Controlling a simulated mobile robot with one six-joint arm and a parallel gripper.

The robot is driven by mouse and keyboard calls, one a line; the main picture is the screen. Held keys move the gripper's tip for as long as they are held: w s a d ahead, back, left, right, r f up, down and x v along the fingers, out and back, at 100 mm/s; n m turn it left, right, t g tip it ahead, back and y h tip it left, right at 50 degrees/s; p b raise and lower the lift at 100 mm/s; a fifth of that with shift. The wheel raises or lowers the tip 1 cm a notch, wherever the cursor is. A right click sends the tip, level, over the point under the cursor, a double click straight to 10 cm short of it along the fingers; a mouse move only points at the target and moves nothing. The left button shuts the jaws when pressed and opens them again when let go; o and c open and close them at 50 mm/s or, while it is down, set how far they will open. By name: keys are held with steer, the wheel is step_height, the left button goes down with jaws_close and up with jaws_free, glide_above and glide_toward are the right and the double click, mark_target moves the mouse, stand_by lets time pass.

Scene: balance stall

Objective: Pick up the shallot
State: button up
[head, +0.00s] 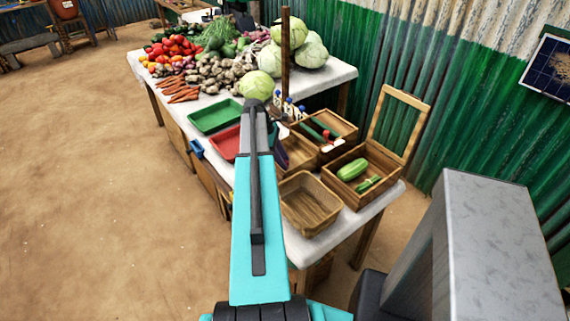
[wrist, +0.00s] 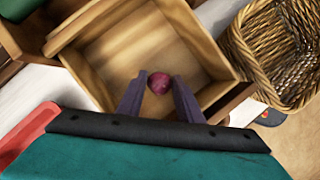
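The shallot (wrist: 159,84) is a small, round, reddish-purple bulb inside a wooden box (wrist: 110,62) in the wrist view. My gripper (wrist: 159,80) points down into this box. Its two purple fingers are apart, one on each side of the shallot, with the tips close to it. I see no clear grip on it, and contact is hard to tell. In the head view my arm covers the shallot and most of the gripper. The same wooden box (head: 300,152) shows partly there, to the right of my arm.
A wicker basket (wrist: 268,55) stands right of the box, also in the head view (head: 311,205). A red tray (head: 224,143) and a green tray (head: 215,116) lie left. A wooden crate (head: 386,157) holds green vegetables. A wooden post (head: 285,50) rises behind my arm.

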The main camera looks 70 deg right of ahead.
steer(key=c, duration=0.5)
steer(key=shift+c, duration=0.3)
steer(key=shift+r, duration=0.15)
step_height(320, 180, up, 10)
steer(key=b, duration=0.2)
stand_by(0.6)
